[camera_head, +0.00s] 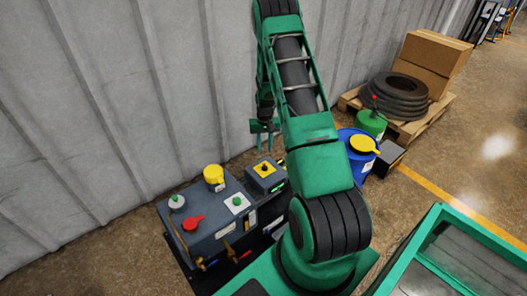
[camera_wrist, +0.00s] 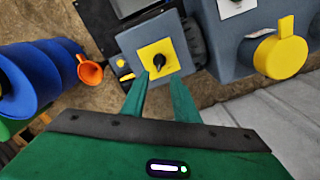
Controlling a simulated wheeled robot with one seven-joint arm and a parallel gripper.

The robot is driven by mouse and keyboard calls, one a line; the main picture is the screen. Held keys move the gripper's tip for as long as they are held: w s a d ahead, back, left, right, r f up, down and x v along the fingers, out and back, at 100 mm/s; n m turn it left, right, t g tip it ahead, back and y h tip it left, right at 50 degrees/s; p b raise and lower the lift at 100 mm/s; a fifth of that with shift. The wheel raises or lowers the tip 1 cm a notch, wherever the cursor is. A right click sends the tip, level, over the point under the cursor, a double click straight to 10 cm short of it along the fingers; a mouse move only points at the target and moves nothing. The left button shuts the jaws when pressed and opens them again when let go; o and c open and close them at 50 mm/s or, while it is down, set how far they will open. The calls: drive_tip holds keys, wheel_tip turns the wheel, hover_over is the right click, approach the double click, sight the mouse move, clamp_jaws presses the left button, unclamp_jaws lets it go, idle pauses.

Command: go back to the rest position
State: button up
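My gripper (camera_head: 265,150) hangs from my green arm, in front of the corrugated wall and above a small grey box (camera_head: 279,187). The box has a yellow plate with a black knob (camera_head: 264,168) on top. In the wrist view my gripper (camera_wrist: 158,78) has its two green fingers apart with nothing between them. The black knob (camera_wrist: 159,60) shows just beyond the fingertips, and the fingers look apart from it. My arm hides part of the floor and machine behind it in the head view.
The grey machine (camera_head: 212,240) carries a yellow knob (camera_head: 214,174), a red handle (camera_head: 193,221) and a green button (camera_head: 237,200). A blue barrel (camera_head: 346,136), a green can (camera_head: 371,124) and a pallet with tyres (camera_head: 398,92) and cardboard boxes (camera_head: 435,55) stand right. The wall (camera_head: 110,110) is close behind.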

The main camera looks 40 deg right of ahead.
idle(0.5)
drive_tip(key=s+a+r, duration=0.3)
drive_tip(key=s+r, duration=0.1)
drive_tip(key=r, duration=0.5)
drive_tip(key=s+a+r, duration=0.2)
drive_tip(key=s+r, duration=0.2)
drive_tip(key=r, duration=0.5)
drive_tip(key=s+a+r, duration=0.3)
drive_tip(key=s+r, duration=0.1)
drive_tip(key=r, duration=0.5)
drive_tip(key=s+a+r, duration=0.3)
drive_tip(key=s+a, duration=0.1)
drive_tip(key=s, duration=0.3)
drive_tip(key=s+a+r, duration=0.3)
drive_tip(key=s, duration=0.5)
drive_tip(key=s+a+r, duration=0.3)
drive_tip(key=s+a, duration=0.1)
drive_tip(key=s, duration=0.4)
drive_tip(key=shift+s+a+r, duration=0.15)
drive_tip(key=shift+s+a, duration=0.05)
drive_tip(key=shift+a, duration=0.15)
drive_tip(key=shift+w+f, duration=0.25)
drive_tip(key=shift+w, duration=0.4)
